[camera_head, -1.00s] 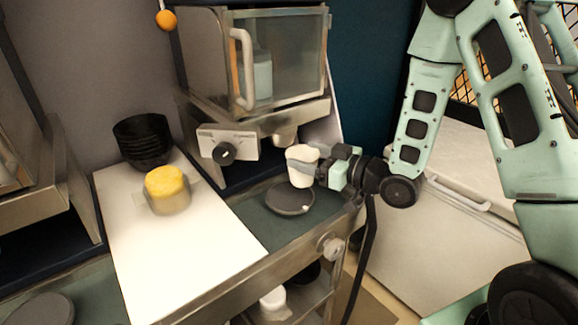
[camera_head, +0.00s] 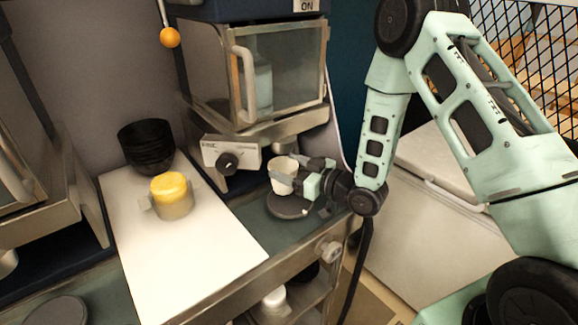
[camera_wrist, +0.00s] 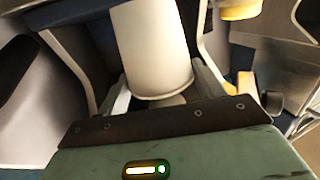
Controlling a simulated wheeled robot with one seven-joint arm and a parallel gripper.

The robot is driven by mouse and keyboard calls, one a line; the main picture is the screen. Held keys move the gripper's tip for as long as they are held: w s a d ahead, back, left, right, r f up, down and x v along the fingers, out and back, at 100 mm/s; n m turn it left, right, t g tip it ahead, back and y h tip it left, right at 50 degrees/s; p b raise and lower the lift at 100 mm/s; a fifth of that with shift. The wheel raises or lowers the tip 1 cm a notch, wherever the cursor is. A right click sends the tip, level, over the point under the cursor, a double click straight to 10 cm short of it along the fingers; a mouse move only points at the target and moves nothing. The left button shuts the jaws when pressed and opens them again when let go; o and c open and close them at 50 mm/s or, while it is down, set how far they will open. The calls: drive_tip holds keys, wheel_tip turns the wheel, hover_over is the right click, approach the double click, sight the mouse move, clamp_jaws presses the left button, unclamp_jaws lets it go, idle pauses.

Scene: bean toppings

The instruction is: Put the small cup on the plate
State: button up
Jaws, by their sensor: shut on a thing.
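The small white cup (camera_head: 284,176) is held by my gripper (camera_head: 296,178), which is shut on it from the right. In the wrist view the cup (camera_wrist: 152,48) stands between the fingers (camera_wrist: 160,88). The plate (camera_head: 288,206), dark grey and round, lies on the green counter. In the head view the cup appears above the plate's far left part. Whether its base touches the plate cannot be told.
A white board (camera_head: 182,262) lies to the left. A glass-fronted machine (camera_head: 262,78) with a knob panel (camera_head: 232,155) stands behind the plate. A metal rail edges the counter.

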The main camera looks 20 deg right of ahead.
drive_tip(key=shift+f, duration=0.1)
drive_tip(key=shift+f+b, duration=0.3)
drive_tip(key=shift+b, duration=0.25)
drive_tip(key=shift+f, duration=0.2)
drive_tip(key=o, duration=0.9)
